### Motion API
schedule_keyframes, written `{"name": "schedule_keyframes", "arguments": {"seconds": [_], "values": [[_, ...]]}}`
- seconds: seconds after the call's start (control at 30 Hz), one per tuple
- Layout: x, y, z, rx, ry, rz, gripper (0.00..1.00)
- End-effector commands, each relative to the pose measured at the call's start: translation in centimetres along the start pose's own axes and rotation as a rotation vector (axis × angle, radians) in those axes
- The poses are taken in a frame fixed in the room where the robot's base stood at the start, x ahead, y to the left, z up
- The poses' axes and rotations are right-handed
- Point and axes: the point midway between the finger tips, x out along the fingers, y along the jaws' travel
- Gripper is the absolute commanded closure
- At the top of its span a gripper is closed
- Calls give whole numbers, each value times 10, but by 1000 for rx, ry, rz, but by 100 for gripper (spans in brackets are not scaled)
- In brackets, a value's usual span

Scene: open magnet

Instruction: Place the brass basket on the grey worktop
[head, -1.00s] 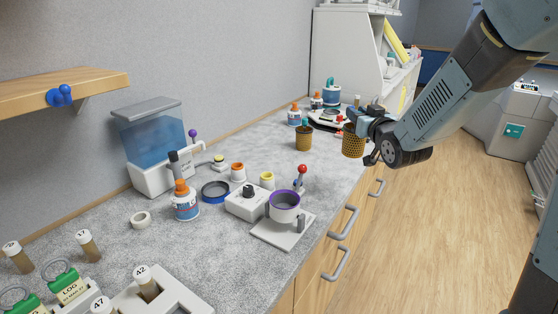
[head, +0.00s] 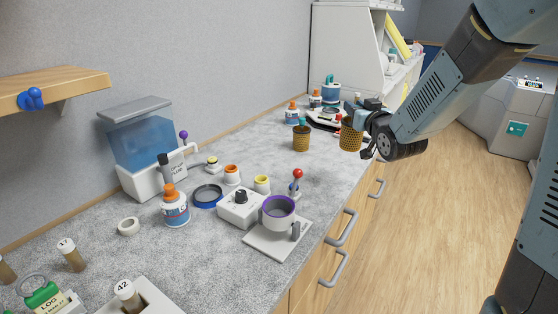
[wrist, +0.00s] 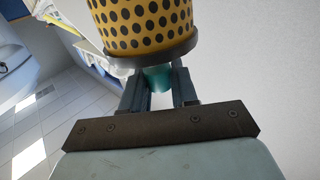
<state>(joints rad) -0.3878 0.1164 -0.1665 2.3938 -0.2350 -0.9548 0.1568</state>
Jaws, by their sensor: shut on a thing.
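The brass basket (head: 350,134), perforated with round dark holes, hangs from my gripper (head: 360,112) at the far part of the worktop, near its front edge. In the wrist view the basket (wrist: 145,25) is beyond the fingers, and my gripper (wrist: 158,82) is shut on its teal top piece (wrist: 158,78). Whether the basket's underside touches the surface cannot be told. The grey worktop (head: 338,182) is a long speckled counter along the wall. A second brass-coloured container (head: 301,142) with a teal top stands on it, left of the basket.
A scale-like device (head: 326,118) and several bottles stand behind the basket. Nearer are a red-knobbed stand (head: 297,184), a purple-rimmed cup on a plate (head: 278,212) and a white dial box (head: 240,205). Drawer handles (head: 349,227) stick out below the front edge. Some worktop right of the red-knobbed stand is bare.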

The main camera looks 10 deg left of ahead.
Motion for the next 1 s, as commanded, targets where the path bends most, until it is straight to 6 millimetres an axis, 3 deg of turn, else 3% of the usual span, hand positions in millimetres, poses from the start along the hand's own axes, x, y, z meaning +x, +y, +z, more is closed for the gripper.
{"name": "schedule_keyframes", "arguments": {"seconds": [0.23,0.67,1.0], "values": [[13,6,7,-1,-2,2,100],[76,33,38,-1,-1,0,100],[111,48,78,0,-3,1,100]]}}
